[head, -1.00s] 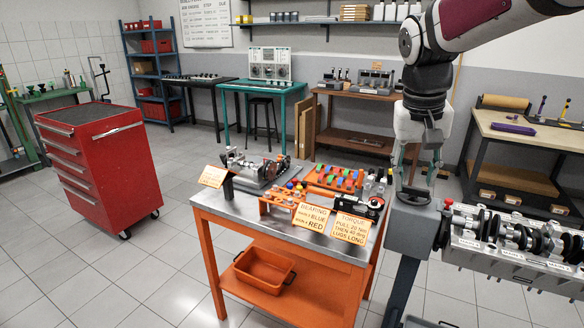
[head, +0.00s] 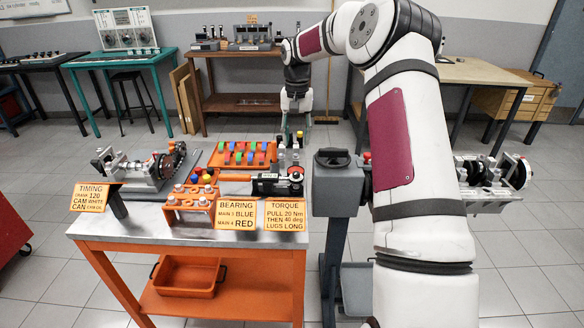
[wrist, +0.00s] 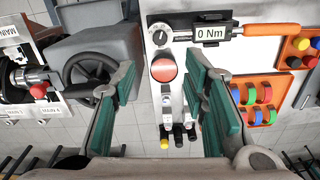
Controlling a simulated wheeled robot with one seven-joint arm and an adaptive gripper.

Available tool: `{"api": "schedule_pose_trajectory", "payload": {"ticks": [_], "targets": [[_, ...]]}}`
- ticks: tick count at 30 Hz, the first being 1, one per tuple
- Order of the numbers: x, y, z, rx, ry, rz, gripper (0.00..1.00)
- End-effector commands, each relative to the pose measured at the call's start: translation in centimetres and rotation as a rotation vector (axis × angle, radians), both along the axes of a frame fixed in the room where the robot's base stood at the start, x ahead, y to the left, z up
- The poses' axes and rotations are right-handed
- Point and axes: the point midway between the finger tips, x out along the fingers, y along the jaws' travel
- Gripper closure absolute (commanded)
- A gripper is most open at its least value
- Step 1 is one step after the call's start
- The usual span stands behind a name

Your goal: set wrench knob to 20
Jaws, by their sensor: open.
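The torque wrench shows in the wrist view with an orange handle (wrist: 272,29) and a display (wrist: 211,33) reading "0 Nm". A round salmon-red knob (wrist: 163,68) is below the wrench's left end, seen between my fingers. In the head view the dark wrench unit (head: 272,186) sits at the bench's right side, behind the TORQUE card (head: 286,215). My gripper (head: 297,104) is above and behind the bench, pointing down. Its teal-padded fingers (wrist: 163,78) are open and empty, apart from the knob. I cannot tell their height above it.
Small bottles (head: 289,150) stand at the bench's back right, and below the knob in the wrist view. An orange tray of coloured bearing shells (head: 243,153) is left of them. A grey stand (head: 337,190) is right of the bench. A crank assembly (head: 142,172) sits at left.

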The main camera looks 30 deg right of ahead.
Motion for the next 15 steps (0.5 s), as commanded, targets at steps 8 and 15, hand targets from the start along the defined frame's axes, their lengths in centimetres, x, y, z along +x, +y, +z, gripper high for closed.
{"api": "schedule_pose_trajectory", "payload": {"ticks": [8,15], "targets": [[-0.2,0.1,-5.3,0.003,0.003,0.003,0.6],[-0.2,0.1,-9.7,0.003,0.002,0.001,0.6]]}}
